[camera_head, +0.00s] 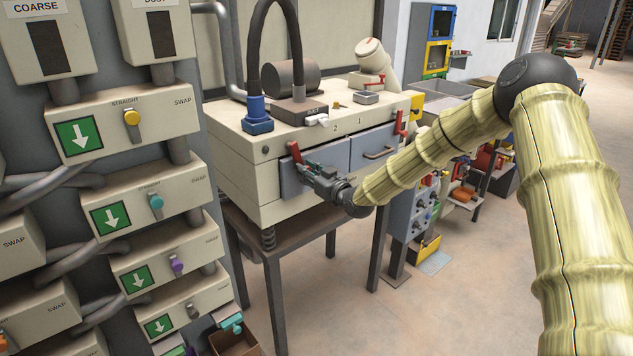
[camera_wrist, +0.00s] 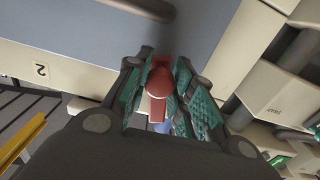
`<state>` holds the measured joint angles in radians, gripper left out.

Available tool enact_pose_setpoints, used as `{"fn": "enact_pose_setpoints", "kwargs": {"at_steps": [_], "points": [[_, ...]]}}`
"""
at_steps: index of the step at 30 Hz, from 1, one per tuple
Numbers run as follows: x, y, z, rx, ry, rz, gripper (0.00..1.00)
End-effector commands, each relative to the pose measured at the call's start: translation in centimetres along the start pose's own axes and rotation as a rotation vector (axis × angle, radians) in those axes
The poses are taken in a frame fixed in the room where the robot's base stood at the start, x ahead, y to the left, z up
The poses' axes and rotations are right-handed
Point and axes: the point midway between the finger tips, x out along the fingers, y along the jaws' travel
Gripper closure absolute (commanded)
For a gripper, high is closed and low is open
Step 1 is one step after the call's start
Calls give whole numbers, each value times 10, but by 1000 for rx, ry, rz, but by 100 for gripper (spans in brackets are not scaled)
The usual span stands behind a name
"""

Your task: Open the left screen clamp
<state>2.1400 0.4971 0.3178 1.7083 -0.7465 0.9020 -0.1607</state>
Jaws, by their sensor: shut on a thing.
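The left screen clamp (camera_head: 294,152) is a red lever at the left front of the cream screen box (camera_head: 229,180), tilted in the head view. In the wrist view the red clamp lever (camera_wrist: 158,92) stands between the green-padded fingers. My gripper (camera_head: 312,172) is at the clamp, its fingers shut on the lever; it also shows in the wrist view (camera_wrist: 160,95). The contact is partly hidden by the fingers. A second red clamp (camera_head: 400,122) stands at the box's right front, apart from my gripper.
Blue-grey drawer fronts (camera_head: 372,148) with a handle lie right of the clamp. A blue hose fitting (camera_head: 257,116) and black hose stand on the box top. Panels with green arrows (camera_head: 77,136) and knobs stand close at left. The floor (camera_head: 470,290) in front is open.

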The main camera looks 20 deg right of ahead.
Motion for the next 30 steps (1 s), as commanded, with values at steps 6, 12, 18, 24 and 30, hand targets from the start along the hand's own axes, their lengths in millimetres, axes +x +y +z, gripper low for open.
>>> {"fn": "enact_pose_setpoints", "kwargs": {"at_steps": [6, 12, 18, 24, 30], "points": [[8, 4, 2, -195, 1, -13, 100], [7, 16, -5, -386, 1, -13, 100], [8, 28, -14, -575, 1, -12, 100], [8, 37, -26, -767, 2, -11, 100], [8, 43, -38, -950, 4, -11, 100]]}}
